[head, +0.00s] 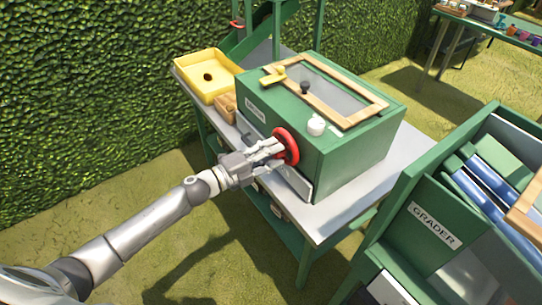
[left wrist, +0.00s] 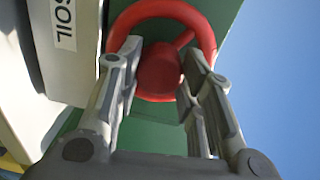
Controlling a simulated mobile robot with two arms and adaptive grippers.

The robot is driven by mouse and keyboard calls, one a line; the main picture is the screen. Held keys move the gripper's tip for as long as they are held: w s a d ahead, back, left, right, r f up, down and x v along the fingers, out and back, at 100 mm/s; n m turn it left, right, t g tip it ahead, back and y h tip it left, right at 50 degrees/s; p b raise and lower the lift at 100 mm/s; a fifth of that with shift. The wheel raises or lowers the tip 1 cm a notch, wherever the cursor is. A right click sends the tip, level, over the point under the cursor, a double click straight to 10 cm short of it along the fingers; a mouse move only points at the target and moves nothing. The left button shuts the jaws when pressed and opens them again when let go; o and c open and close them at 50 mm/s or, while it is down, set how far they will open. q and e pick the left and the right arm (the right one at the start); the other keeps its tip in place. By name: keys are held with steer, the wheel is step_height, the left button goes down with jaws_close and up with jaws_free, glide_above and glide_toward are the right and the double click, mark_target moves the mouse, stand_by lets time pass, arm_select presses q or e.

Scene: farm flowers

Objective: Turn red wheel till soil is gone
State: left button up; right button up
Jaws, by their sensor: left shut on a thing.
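The red wheel (head: 285,146) is on the front of the green box (head: 362,145), which stands on a grey-topped table. In the left wrist view the red wheel (left wrist: 162,22) shows its ring, a spoke and a round hub, with a label reading SOIL on a pale panel (left wrist: 62,25) beside it. My left gripper (head: 272,150) reaches the wheel from the front left. In the left wrist view its fingers (left wrist: 165,75) are on either side of the hub, shut on the wheel. No soil can be made out. My right gripper is not in view.
A yellow tray (head: 207,77) with a dark spot and a small wooden box (head: 227,106) stand left of the green box. A green cabinet labelled GRADER (head: 433,226) stands at the right. A hedge lies behind.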

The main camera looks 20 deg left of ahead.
arm_select(q)
steer(key=m+b, duration=0.5)
steer(key=m, duration=0.6)
steer(key=shift+f, duration=0.15)
steer(key=shift+m, duration=0.3)
steer(key=o, duration=1.1)
steer(key=shift+t, duration=0.3)
steer(key=shift+c, duration=0.2)
steer(key=shift+s, duration=0.1)
steer(key=v, duration=1.2)
